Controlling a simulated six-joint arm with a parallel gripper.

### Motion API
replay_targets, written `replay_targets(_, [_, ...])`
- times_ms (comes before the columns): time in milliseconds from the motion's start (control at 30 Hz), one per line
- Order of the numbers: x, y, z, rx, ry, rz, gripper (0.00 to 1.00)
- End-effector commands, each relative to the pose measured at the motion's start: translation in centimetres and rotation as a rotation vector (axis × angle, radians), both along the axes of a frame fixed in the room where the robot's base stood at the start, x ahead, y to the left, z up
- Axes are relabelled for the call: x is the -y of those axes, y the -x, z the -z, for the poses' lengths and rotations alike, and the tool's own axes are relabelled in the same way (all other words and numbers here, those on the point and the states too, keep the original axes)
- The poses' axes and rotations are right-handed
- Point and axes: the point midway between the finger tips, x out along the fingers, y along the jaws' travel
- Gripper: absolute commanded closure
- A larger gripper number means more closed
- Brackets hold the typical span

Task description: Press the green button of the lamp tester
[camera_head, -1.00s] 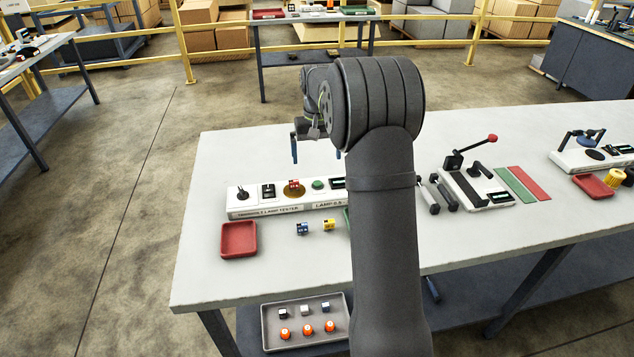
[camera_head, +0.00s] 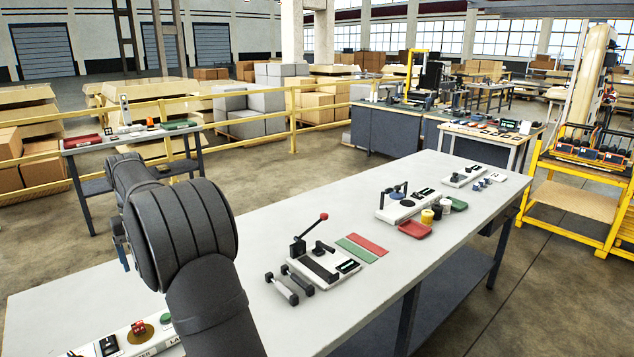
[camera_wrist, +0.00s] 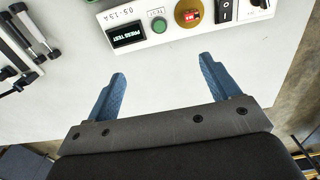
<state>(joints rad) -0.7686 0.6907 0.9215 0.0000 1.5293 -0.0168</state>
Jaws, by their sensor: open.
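The lamp tester (camera_wrist: 145,45) is a white box across the top of the wrist view, partly cut off. Its round green button (camera_wrist: 158,24) sits between a display reading "PRESS TEST" (camera_wrist: 127,35) and a red lamp piece (camera_wrist: 189,16) on a round brown base. My gripper (camera_wrist: 161,68) is open and empty, its two blue fingers apart. The button shows beyond the fingertips, roughly midway between them, with nothing touching it. In the head view the tester (camera_head: 152,351) is cut off at the lower left, and my arm hides most of the gripper.
A black switch (camera_wrist: 225,10) is on the tester. A lever press with a red knob (camera_head: 322,268) stands on the white table (camera_head: 420,260), beside two dark handled pieces (camera_head: 290,283) and green and red strips (camera_head: 367,247). A red tray (camera_head: 415,229) lies farther right.

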Motion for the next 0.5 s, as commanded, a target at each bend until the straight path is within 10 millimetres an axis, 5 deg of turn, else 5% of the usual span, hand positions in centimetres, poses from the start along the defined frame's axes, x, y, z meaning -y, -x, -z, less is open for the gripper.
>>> replay_targets(33, [0.00,0.00,0.01,0.000,0.000,0.000,0.29])
replay_targets(400, [0.00,0.00,0.02,0.000,0.000,0.000,1.00])
replay_targets(500, [0.00,0.00,0.02,0.000,0.000,0.000,1.00])
